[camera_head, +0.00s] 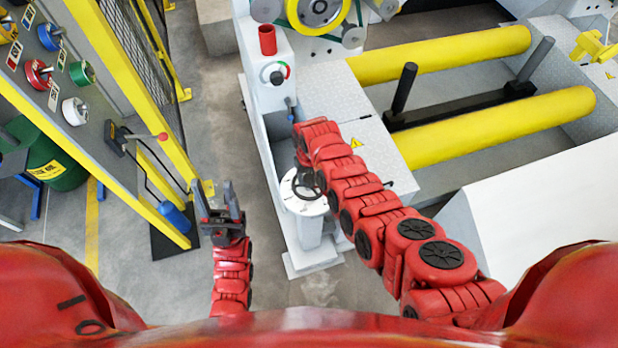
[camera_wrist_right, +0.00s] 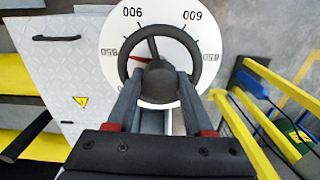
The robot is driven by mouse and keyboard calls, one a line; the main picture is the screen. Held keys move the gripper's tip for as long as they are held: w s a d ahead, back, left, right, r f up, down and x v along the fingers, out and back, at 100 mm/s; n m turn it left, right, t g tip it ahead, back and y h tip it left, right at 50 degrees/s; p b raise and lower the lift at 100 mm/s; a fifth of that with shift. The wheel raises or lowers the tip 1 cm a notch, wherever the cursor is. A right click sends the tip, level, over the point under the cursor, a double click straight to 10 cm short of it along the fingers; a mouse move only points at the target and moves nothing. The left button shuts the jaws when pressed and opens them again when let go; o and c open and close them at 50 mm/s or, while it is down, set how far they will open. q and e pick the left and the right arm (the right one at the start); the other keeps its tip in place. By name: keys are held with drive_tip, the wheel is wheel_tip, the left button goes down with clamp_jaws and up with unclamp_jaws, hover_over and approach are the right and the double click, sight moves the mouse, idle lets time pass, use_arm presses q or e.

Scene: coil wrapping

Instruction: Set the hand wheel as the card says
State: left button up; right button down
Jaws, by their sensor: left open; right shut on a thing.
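The black hand wheel (camera_head: 309,187) sits on a round white dial (camera_head: 297,203) on a white pedestal (camera_head: 309,232). In the right wrist view, the hand wheel (camera_wrist_right: 160,29) stands before the white dial (camera_wrist_right: 110,40), whose numbers look upside down. A thin dark red pointer shows inside the rim, near the hub. My right gripper (camera_wrist_right: 158,82) is shut on the hand wheel, one finger on each side of its dark hub; in the head view this gripper (camera_head: 303,168) is partly hidden. My left gripper (camera_head: 219,198) is open and empty, left of the pedestal. I cannot make out a card.
The machine with yellow rollers (camera_head: 490,125) fills the right. A green drum (camera_head: 55,165) stands far left.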

drive_tip(key=shift+c, duration=1.4)
unclamp_jaws()
drive_tip(key=shift+r, duration=0.1)
wheel_tip(320, 180, up, 11)
drive_tip(key=b, duration=0.2)
wheel_tip(320, 180, up, 6)
drive_tip(key=p, duration=0.5)
hover_over(309, 177)
drive_tip(key=shift+s+r, duration=0.1)
drive_tip(key=shift+s, duration=0.05)
